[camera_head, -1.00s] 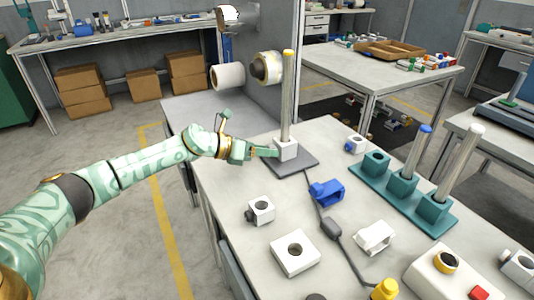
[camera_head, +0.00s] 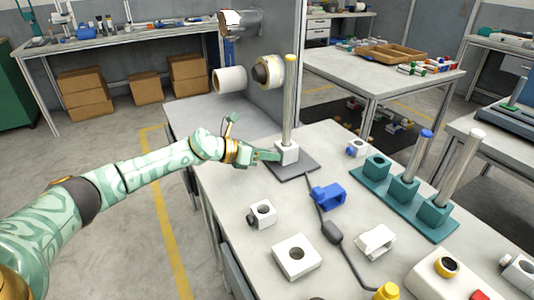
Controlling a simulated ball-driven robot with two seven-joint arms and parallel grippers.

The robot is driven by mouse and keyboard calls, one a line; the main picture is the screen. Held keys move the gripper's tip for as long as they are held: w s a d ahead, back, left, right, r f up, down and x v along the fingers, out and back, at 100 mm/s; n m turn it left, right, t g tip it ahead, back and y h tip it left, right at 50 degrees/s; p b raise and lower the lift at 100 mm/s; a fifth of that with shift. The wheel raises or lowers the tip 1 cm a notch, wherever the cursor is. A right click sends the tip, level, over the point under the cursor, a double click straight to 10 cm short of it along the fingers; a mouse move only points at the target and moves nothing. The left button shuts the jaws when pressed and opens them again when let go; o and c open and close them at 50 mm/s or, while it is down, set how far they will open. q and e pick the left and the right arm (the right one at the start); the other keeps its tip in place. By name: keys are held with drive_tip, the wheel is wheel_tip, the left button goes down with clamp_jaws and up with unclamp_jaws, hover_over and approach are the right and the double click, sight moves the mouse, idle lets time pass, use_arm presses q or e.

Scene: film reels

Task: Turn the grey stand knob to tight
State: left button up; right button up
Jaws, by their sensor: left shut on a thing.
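A stand with a dark grey flat base (camera_head: 296,167), a white block (camera_head: 287,153) and an upright metal rod (camera_head: 289,105) with a yellow top stands at the back of the white table. My left gripper (camera_head: 274,155) reaches in from the left and is shut at the left side of the block. The grey knob there is hidden by the fingers or too small to make out. My right gripper is not in view.
A blue clamp (camera_head: 328,195), white blocks (camera_head: 295,257) and a dark cable (camera_head: 332,232) lie on the near table. A teal rack (camera_head: 404,189) with rods stands to the right. A grey panel rises behind the stand.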

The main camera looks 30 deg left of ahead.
use_arm(q)
drive_tip(key=shift+s+d+r+m+t+y+p, duration=0.1)
drive_tip(key=shift+r+m+t+y+p, duration=0.3)
drive_tip(key=shift+m+p, duration=0.5)
drive_tip(key=m+y+p, duration=0.1)
drive_tip(key=m+p, duration=0.1)
drive_tip(key=p, duration=0.1)
drive_tip(key=shift+d+t+y, duration=0.1)
drive_tip(key=shift+t+y, duration=0.2)
drive_tip(key=m+p, duration=0.1)
drive_tip(key=m+t+y+p, duration=0.1)
drive_tip(key=shift+s+f+p, duration=0.1)
drive_tip(key=shift+f+p, duration=0.15)
drive_tip(key=shift+p, duration=0.15)
drive_tip(key=shift+d+f+m+t+y+p, duration=0.1)
drive_tip(key=shift+m+t+y+p, duration=0.25)
drive_tip(key=shift+m, duration=0.25)
drive_tip(key=shift+f+m+t+y+p, duration=0.15)
drive_tip(key=shift+m+y+p, duration=0.1)
drive_tip(key=shift+m+p, duration=0.25)
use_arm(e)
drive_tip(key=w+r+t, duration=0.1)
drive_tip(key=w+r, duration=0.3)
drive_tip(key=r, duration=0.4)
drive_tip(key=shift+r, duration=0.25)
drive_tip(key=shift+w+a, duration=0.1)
use_arm(q)
drive_tip(key=o, duration=1)
drive_tip(key=shift+s, duration=0.1)
drive_tip(key=shift+f, duration=0.1)
